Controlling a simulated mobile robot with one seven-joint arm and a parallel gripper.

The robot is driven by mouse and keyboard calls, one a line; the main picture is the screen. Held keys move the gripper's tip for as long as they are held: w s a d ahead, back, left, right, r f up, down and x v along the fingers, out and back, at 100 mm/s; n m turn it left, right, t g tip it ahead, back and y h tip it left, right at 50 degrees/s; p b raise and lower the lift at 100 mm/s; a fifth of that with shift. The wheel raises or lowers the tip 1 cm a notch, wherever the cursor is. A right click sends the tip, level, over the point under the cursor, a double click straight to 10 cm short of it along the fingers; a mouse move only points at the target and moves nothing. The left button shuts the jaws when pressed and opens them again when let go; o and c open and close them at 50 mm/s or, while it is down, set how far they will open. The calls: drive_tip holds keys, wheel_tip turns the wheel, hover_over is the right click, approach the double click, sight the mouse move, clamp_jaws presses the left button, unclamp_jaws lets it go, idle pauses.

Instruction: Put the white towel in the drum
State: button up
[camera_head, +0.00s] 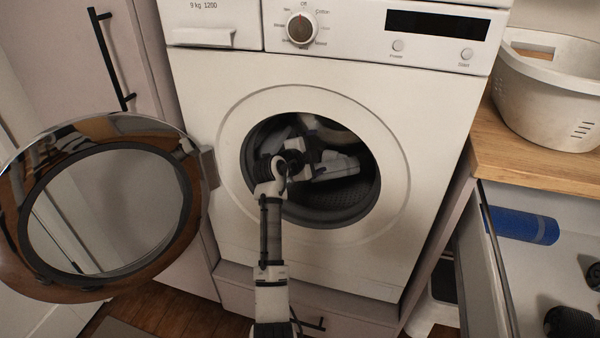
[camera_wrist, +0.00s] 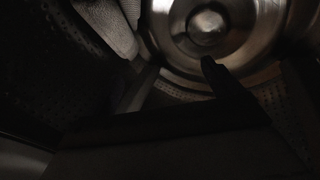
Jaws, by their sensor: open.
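The washing machine's drum (camera_head: 340,205) is open at the front, and my arm reaches through its round opening. My gripper (camera_head: 335,166) is inside the drum, and its fingertips are hard to make out in the head view. In the dark wrist view one finger of my gripper (camera_wrist: 222,82) shows in front of the drum's metal back (camera_wrist: 250,40). The jaws are open. A pale textured cloth, apparently the white towel (camera_wrist: 106,26), is at the upper left of the wrist view, apart from the visible finger. A pale patch above my gripper in the head view may be the same towel.
The round door (camera_head: 188,235) stands swung open to the left. A white laundry basket (camera_head: 545,100) stands on the wooden counter (camera_head: 500,145) at right. Below it, an open drawer (camera_head: 560,265) holds a blue roll (camera_head: 522,224) and dark objects.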

drive_tip(key=s+a+r+p, duration=0.1)
drive_tip(key=s+a+p, duration=0.2)
drive_tip(key=s, duration=0.6)
drive_tip(key=s+a+r+p, duration=0.2)
drive_tip(key=s+a+p, duration=0.1)
drive_tip(key=s, duration=0.6)
drive_tip(key=s+a+r+p, duration=0.2)
drive_tip(key=s+a+p, duration=0.1)
drive_tip(key=s, duration=0.6)
drive_tip(key=shift+s+r+p, duration=0.15)
drive_tip(key=shift+s+p, duration=0.25)
drive_tip(key=shift+p, duration=0.2)
